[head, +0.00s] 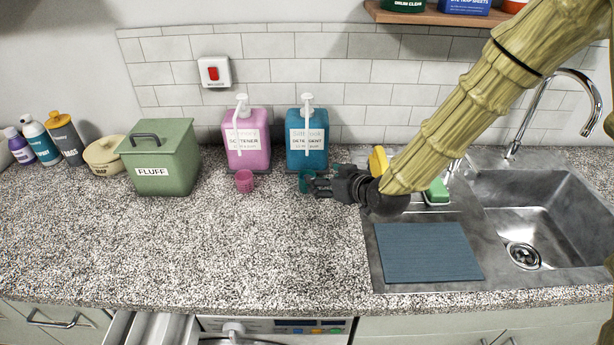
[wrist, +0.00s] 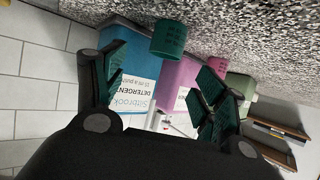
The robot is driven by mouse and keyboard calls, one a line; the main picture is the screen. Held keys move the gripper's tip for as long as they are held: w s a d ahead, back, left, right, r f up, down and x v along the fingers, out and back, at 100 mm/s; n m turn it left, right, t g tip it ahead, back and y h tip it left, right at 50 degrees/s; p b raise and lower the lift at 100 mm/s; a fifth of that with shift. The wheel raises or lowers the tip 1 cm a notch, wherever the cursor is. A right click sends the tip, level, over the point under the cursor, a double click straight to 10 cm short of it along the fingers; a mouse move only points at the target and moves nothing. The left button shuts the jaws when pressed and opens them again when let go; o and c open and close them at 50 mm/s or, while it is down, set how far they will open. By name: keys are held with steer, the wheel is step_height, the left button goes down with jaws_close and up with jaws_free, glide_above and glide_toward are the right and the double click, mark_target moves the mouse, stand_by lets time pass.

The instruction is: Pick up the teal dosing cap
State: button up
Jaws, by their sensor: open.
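The teal dosing cap (head: 304,182) stands on the speckled counter in front of the blue detergent dispenser. In the wrist view the teal cap (wrist: 168,38) shows just beyond the fingertips, between the lines of the two fingers. My gripper (head: 317,186) is low over the counter, coming from the right, with its fingertips close at the cap's right side. In the wrist view my gripper (wrist: 165,60) is open and nothing is held in it. Whether a fingertip touches the cap cannot be told.
The blue dispenser (head: 307,150) stands close behind the cap. A pink cap (head: 245,181) and pink dispenser (head: 248,145) are to the left, then a green FLUFF bin (head: 163,160). A blue mat (head: 425,252) and sink (head: 560,215) lie right. The front counter is clear.

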mark_target(302, 175)
steer(key=shift+w+a+p, duration=0.2)
steer(key=shift+a+p, duration=0.1)
steer(key=shift+a, duration=0.2)
steer(key=shift+s+a+r, duration=0.1)
steer(key=shift+a+r, duration=0.05)
steer(key=shift+a, duration=0.3)
steer(key=w+f, duration=0.1)
steer(key=w+a+f+p, duration=0.1)
steer(key=w, duration=0.1)
steer(key=shift+w+f, duration=0.2)
steer(key=shift+f, duration=0.1)
steer(key=shift+s+a+p, duration=0.1)
steer(key=shift+a+p, duration=0.15)
steer(key=shift+p, duration=0.15)
steer(key=shift+w+a+f, duration=0.15)
steer(key=shift+w+f, duration=0.1)
steer(key=shift+f, duration=0.05)
steer(key=p+x, duration=0.1)
steer(key=x, duration=0.2)
steer(key=shift+d+f, duration=0.2)
steer(key=shift+a, duration=0.1)
steer(key=shift+c, duration=0.3)
steer(key=c, duration=0.8)
